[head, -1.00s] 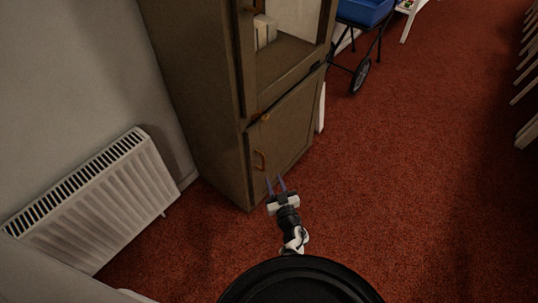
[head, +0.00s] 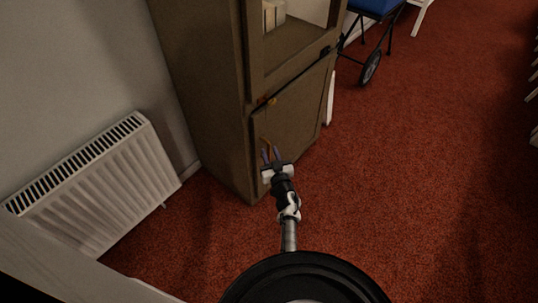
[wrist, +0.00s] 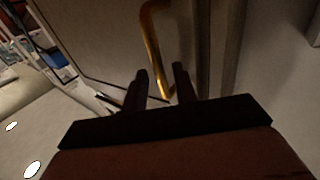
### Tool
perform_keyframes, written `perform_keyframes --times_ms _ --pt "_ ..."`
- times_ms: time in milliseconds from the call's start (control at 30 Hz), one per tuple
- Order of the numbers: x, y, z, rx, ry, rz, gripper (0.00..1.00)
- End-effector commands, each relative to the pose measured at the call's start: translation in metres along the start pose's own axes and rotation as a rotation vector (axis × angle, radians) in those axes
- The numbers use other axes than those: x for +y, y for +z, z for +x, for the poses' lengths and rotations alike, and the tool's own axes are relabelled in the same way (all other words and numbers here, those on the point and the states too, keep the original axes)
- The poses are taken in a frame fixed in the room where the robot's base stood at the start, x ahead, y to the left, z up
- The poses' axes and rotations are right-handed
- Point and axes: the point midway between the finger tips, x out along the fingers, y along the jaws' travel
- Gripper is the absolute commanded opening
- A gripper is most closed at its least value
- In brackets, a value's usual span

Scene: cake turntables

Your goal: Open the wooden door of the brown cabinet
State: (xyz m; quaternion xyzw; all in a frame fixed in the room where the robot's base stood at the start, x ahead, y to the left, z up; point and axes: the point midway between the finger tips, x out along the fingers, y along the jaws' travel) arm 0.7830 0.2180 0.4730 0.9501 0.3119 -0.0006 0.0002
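The brown cabinet (head: 190,80) stands against the wall, with its lower wooden door (head: 305,112) in front of me. The door looks shut. A brass handle (head: 264,142) is on the door's left side; it also shows in the wrist view (wrist: 150,40). My gripper (head: 271,153) is at the handle's lower end in the head view. In the wrist view its two dark fingers (wrist: 160,80) are apart, with the handle's lower end between or just beyond them. I cannot tell whether they touch it.
A white radiator (head: 95,185) stands on the left by the wall. A blue wheeled cart (head: 375,8) is behind the cabinet at the top right. The red carpet (head: 430,190) to the right is clear.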

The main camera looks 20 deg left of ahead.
Motion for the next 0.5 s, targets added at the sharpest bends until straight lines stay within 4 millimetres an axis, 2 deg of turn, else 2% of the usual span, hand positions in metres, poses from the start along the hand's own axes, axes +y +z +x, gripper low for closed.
perform_keyframes --times_ms 200,500 --pt "0.0 0.001 0.018 0.001 -0.001 -0.002 0.28" --pt "0.0 -0.001 0.021 0.0 0.001 0.001 0.28"
